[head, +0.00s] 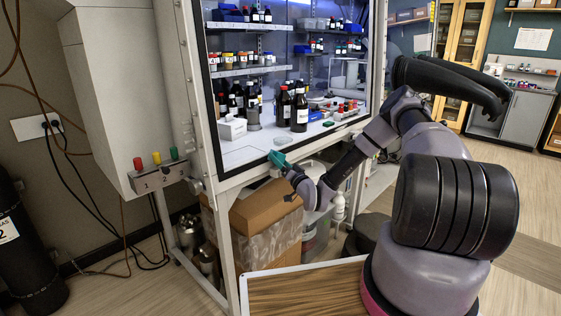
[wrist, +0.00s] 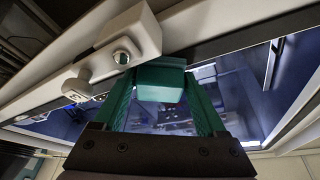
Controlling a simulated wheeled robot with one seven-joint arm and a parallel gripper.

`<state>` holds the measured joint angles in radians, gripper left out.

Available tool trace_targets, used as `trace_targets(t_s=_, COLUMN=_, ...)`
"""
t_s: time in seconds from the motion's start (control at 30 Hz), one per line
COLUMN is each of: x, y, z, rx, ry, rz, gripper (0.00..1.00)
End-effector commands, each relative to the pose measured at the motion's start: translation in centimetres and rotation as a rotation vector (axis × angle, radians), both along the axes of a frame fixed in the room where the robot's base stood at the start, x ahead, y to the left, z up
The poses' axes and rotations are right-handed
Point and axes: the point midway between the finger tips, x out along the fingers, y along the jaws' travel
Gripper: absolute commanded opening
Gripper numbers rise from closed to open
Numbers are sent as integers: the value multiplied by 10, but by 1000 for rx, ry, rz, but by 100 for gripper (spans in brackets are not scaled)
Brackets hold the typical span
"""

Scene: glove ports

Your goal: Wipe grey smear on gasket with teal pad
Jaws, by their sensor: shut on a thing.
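My gripper (wrist: 160,95) is shut on a teal pad (wrist: 160,84), which sits between its two green fingertips. In the head view my gripper (head: 279,160) is at the lower front edge of the glass-fronted cabinet, and the pad cannot be told apart from the green fingers there. A dark strip (wrist: 235,36), possibly the gasket, runs along the cabinet's frame in the wrist view, just beyond the pad. I cannot tell whether the pad touches it. I cannot make out a grey smear in either view.
A pale block with a round fitting (wrist: 125,57) juts from the frame beside the pad. In the head view, brown bottles (head: 299,108) stand behind the glass. A cardboard box (head: 262,208) is below my gripper. A wood-topped surface (head: 300,290) is in front.

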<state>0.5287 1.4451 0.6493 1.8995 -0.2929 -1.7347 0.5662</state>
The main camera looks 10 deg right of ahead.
Motion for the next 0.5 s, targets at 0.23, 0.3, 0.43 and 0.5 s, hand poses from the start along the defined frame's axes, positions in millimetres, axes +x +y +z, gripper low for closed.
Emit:
trace_targets(t_s=0.23, x=-12, y=-11, z=1, rx=-1, ry=1, rz=-3, gripper=29)
trace_targets(t_s=0.3, x=-18, y=-15, z=2, rx=0, ry=1, rz=-3, gripper=29)
trace_targets(t_s=0.43, x=-28, y=-23, z=3, rx=0, ry=2, rz=-4, gripper=29)
trace_targets(t_s=0.5, x=-34, y=-27, z=4, rx=0, ry=1, rz=-3, gripper=29)
